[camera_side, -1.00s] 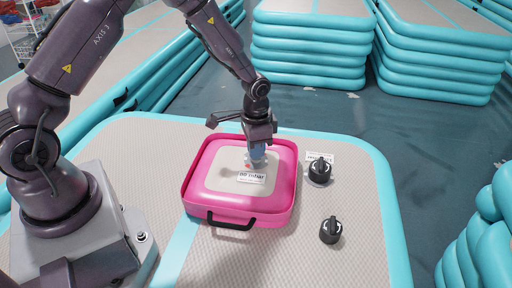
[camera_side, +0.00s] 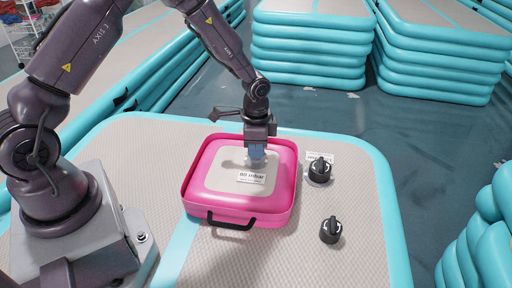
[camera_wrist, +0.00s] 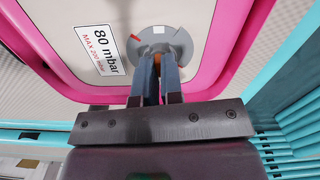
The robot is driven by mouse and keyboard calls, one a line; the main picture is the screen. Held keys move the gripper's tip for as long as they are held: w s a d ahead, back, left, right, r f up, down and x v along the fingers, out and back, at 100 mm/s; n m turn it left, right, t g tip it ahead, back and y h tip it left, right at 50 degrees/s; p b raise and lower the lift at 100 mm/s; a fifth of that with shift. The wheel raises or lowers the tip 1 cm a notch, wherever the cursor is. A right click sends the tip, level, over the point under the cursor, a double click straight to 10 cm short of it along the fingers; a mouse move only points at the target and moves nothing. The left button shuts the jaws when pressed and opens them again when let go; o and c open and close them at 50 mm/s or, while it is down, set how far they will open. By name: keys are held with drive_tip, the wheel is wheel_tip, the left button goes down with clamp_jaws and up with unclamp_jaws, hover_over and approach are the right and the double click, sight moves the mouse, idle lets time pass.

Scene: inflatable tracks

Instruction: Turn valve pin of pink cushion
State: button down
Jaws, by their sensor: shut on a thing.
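The pink cushion (camera_side: 213,158) lies flat on the inflatable track, its black handle (camera_side: 231,221) toward the side camera. Its grey top panel carries a label (camera_side: 250,177), which reads "80 mbar, MAX 200 mbar" in the wrist view (camera_wrist: 100,48). The round grey valve (camera_wrist: 180,40) has a small red mark at its left. The orange valve pin (camera_wrist: 157,63) shows only a sliver between the fingers. My gripper (camera_wrist: 158,72) points down over the valve with its blue-grey fingers shut on the pin; it also shows in the side view (camera_side: 256,154).
Two black knobs (camera_side: 319,171) (camera_side: 331,230) stand on the track right of the cushion, the far one beside a small white label (camera_side: 320,158). The turquoise-edged track (camera_side: 290,255) is bare in front. Stacked tracks (camera_side: 312,50) stand behind on the floor.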

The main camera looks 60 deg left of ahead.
sight(243, 166)
drive_tip(key=c, duration=1.3)
unclamp_jaws()
drive_tip(key=shift+o, duration=0.2)
wheel_tip(243, 166, up, 13)
drive_tip(key=s+d+r+n+t, duration=0.1)
drive_tip(key=s+r+n+t, duration=0.1)
drive_tip(key=s+r, duration=0.5)
drive_tip(key=s+d+r+n+t, duration=0.2)
drive_tip(key=s+r+n, duration=0.3)
drive_tip(key=s, duration=0.9)
wheel_tip(243, 166, up, 4)
drive_tip(key=shift+s+d+f+t, duration=0.2)
drive_tip(key=shift+d+f+t, duration=0.05)
drive_tip(key=shift+t, duration=0.55)
